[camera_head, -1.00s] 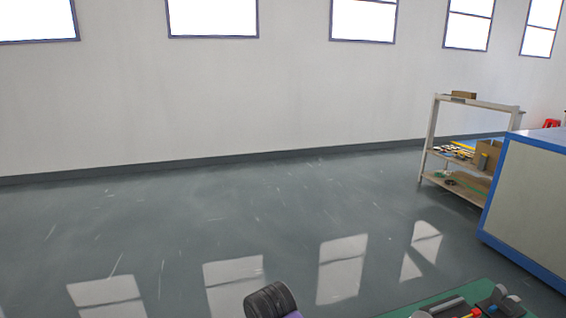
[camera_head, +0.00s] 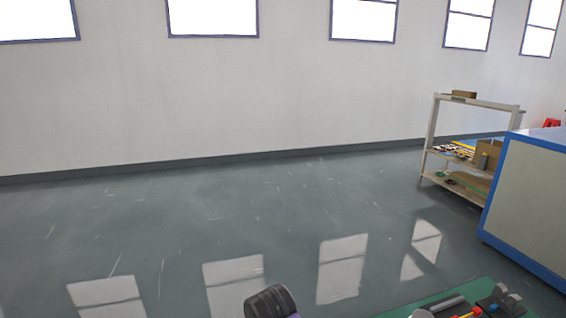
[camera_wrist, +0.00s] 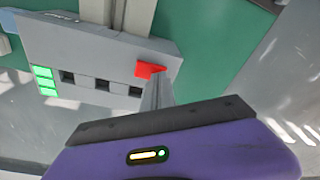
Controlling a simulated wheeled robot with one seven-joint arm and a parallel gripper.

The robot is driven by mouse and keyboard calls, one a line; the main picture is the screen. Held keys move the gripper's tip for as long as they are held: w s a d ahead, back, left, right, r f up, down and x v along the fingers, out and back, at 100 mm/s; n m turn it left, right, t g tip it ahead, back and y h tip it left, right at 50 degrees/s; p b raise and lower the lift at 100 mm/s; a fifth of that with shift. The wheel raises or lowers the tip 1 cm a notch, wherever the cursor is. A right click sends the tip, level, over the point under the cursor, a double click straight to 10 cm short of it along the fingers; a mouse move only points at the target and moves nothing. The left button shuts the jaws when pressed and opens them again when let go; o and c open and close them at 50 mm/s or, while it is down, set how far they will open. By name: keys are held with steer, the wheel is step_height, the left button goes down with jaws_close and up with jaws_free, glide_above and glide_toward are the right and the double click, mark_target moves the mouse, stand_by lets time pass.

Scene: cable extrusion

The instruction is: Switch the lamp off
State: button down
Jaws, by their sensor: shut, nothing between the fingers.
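A grey box (camera_wrist: 100,60) lies on a green surface in the wrist view. It has a red switch (camera_wrist: 150,69) near its right end, a row of black square openings and several lit green indicators (camera_wrist: 45,80) at its left end. My gripper (camera_wrist: 156,84) is shut and empty, its fingertips just below the red switch in the picture. I cannot tell whether they touch it. The purple gripper body fills the lower part of this view. I cannot make out a lamp as such. In the head view the gripper's fingers are out of sight.
The green table (camera_head: 425,303) shows at the bottom right of the head view, with grey and red items on it. A blue-edged cabinet (camera_head: 530,200) stands at the right, and a shelf (camera_head: 470,150) with small goods stands behind it. The floor to the left is open.

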step_height(320, 180, up, 5)
steer(key=p, duration=0.5)
steer(key=shift+r, duration=0.95)
